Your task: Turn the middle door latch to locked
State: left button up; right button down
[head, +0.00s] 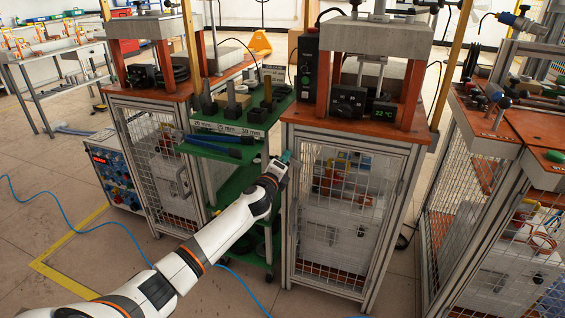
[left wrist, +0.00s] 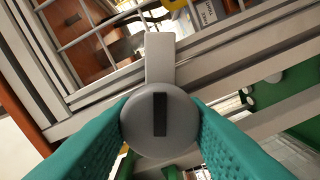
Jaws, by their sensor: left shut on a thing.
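The middle cabinet's mesh door (head: 335,215) stands closed in its grey frame in the head view. My left gripper (head: 285,158) is at the upper left corner of that door. The latch (left wrist: 160,125) shows in the left wrist view as a round grey knob with a black slot mark and a flat grey bar. The bar points up in that picture, across the grey frame profiles towards the mesh. My left gripper's green fingers (left wrist: 160,135) are shut on the knob's two sides. In the head view the gripper hides most of the latch. My right gripper is out of view.
A green cart (head: 235,150) with metal blocks stands close left of the middle cabinet. Another mesh cabinet (head: 160,150) is beyond it, and a bench (head: 540,140) stands at the right.

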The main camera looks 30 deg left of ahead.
pick_arm(q)
jog(key=n, duration=0.4)
jog(key=shift+f+n+p, duration=0.2)
jog(key=shift+n+p, duration=0.1)
jog(key=shift+n, duration=0.1)
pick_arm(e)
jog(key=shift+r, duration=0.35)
pick_arm(q)
jog(key=o, duration=0.9)
jog(key=p+v, duration=0.2)
jog(key=v, duration=1)
jog(key=shift+r, duration=0.1)
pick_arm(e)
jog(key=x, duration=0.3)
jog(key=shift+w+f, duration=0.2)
